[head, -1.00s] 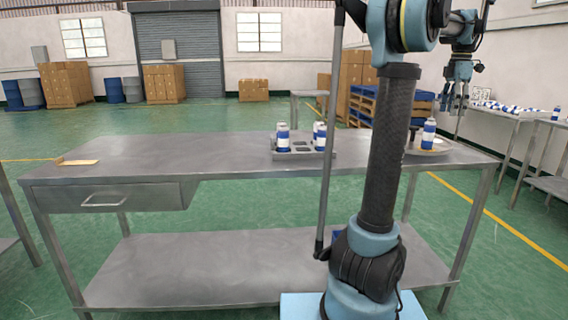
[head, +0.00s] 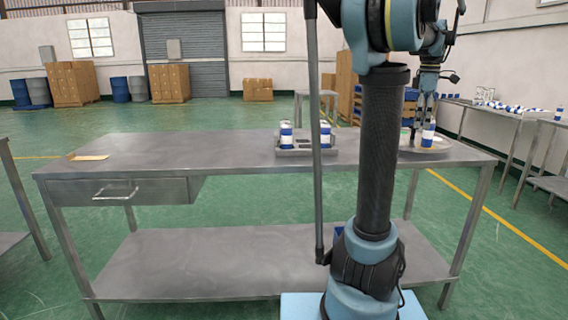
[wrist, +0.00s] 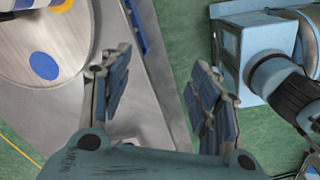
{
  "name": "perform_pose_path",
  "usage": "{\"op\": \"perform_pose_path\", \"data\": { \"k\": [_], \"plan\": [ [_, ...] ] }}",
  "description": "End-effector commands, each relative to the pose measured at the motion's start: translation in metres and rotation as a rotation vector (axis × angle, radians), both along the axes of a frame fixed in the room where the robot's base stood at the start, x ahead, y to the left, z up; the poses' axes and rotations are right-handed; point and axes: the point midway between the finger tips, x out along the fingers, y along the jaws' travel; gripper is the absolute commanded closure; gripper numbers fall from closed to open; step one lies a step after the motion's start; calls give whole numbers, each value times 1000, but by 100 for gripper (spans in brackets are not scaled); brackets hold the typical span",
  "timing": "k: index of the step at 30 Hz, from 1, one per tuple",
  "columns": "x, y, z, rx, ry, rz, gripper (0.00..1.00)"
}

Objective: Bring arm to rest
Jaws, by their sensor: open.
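My gripper (head: 424,122) is open, with its fingers pointing down over the right end of the steel table. The wrist view shows its two fingers (wrist: 160,88) spread apart with nothing between them. A blue and white can (head: 428,136) stands on a round metal plate (head: 437,148) close to my gripper in the head view. In the wrist view the round plate (wrist: 45,65) has a blue dot and lies left of the fingers; part of the can is cut off at the top left corner.
A grey tray (head: 290,152) with blue and white cans (head: 286,134) stands mid-table, partly hidden by my arm. A tan flat piece (head: 88,157) lies at the table's left end. The tabletop (head: 200,150) between them is clear. Side tables (head: 500,108) stand at right.

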Motion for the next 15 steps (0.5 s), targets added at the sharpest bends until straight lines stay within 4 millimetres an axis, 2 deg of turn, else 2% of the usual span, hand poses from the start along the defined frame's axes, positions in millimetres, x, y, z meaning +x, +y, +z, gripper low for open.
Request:
{"op": "perform_pose_path", "data": {
  "k": [1, 6, 15],
  "plan": [
    [-6, 21, -9, -1, -7, -33, 44],
    [-27, 79, -38, 0, -33, -186, 44],
    [-77, 165, -102, 19, -80, -455, 44]
  ]
}}
